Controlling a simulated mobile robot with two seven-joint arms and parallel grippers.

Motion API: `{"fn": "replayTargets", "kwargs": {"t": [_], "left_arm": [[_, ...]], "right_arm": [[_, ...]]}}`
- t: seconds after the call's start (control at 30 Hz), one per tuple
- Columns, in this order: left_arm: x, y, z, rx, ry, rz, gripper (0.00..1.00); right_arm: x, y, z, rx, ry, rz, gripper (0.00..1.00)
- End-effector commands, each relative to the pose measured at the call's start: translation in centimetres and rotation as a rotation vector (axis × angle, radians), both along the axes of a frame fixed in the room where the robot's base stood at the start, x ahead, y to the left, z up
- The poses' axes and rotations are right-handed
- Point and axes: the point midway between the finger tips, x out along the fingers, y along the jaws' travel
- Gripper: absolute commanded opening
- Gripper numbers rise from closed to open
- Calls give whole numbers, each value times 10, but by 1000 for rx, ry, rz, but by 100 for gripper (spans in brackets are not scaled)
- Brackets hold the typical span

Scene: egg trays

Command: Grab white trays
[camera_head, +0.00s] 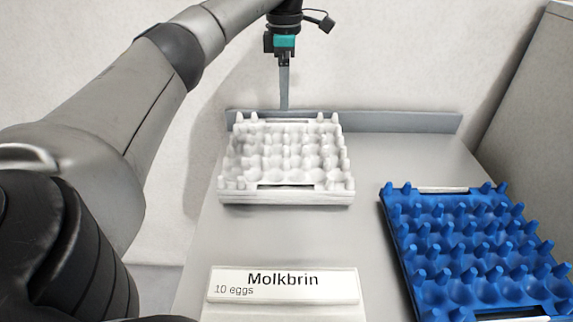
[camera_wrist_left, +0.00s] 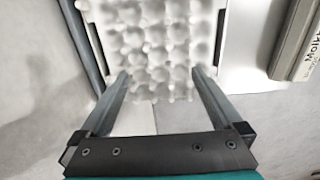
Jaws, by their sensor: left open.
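White egg trays (camera_head: 286,197), seemingly a low stack, sit at the back of the grey table. They also fill the top middle of the left wrist view (camera_wrist_left: 155,45). My left gripper (camera_head: 284,104) hangs pointing down at the back edge of the white trays. In the left wrist view the left gripper (camera_wrist_left: 161,76) is open, with its two fingers apart and the near tray edge between them. The gap between fingers and tray is hard to judge. My right gripper is not in view.
Blue egg trays (camera_head: 470,262) sit on the right of the table (camera_head: 330,235). A label sign reading "Molkbrin" (camera_head: 283,290) stands in front of the white trays. A low grey ledge (camera_head: 400,121) runs along the back. A grey panel (camera_head: 530,95) rises at the right.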

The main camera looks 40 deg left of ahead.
Motion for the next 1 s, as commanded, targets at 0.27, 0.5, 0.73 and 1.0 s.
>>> {"fn": "replayTargets", "kwargs": {"t": [0.27, 0.5, 0.73, 1.0], "left_arm": [[-1, 0, -58, 0, 4, 1, 100], [0, 0, -91, -1, 1, 1, 100], [2, 0, -103, -1, 1, 1, 100], [5, 0, -142, -1, 2, 1, 100]], "right_arm": [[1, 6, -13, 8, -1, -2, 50], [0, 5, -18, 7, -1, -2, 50], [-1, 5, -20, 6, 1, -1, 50], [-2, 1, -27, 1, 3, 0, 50]]}}
